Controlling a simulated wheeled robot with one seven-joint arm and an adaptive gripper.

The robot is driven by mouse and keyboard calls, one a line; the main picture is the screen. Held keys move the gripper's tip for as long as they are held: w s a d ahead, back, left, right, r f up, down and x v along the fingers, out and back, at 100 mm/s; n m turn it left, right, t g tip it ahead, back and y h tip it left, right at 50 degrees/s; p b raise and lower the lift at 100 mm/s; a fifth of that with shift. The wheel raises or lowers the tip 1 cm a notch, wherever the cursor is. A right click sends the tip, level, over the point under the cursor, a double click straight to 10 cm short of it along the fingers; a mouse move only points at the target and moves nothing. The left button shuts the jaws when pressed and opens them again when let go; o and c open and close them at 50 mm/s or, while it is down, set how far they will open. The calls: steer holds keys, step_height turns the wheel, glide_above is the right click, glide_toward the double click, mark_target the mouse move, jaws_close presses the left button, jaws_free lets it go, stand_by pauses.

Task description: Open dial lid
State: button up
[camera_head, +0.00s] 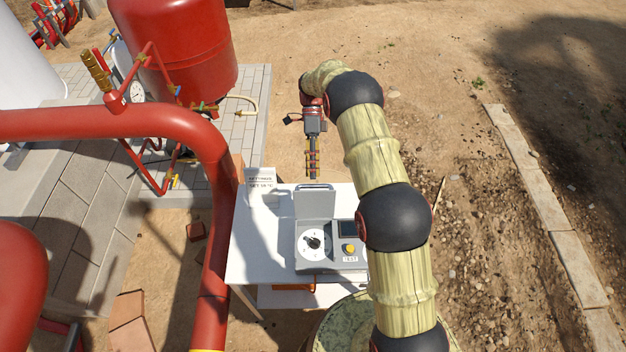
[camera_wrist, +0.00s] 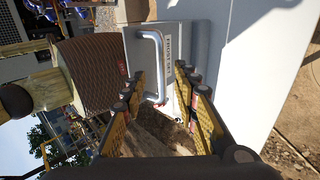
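A grey control box (camera_head: 318,264) sits on a white table, with a white dial (camera_head: 313,243) and black knob uncovered on its left. The grey dial lid (camera_head: 315,205) stands raised behind the dial. In the wrist view the lid (camera_wrist: 190,45) shows lettering and a bent metal handle (camera_wrist: 160,62). My gripper (camera_head: 313,178) points down just behind the lid's upper edge. In the wrist view my gripper (camera_wrist: 160,74) has its fingers apart, with part of the handle appearing between the tips. I cannot tell whether they touch it.
The box has a dark screen and a yellow button (camera_head: 349,249) right of the dial. A white sign (camera_head: 262,183) stands at the back left of the white table (camera_head: 250,255). A red pipe (camera_head: 215,215) runs close along the table's left side. Open dirt lies behind.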

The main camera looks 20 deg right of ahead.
steer(key=v, duration=0.7)
steer(key=shift+w, duration=0.2)
steer(key=shift+r, duration=0.15)
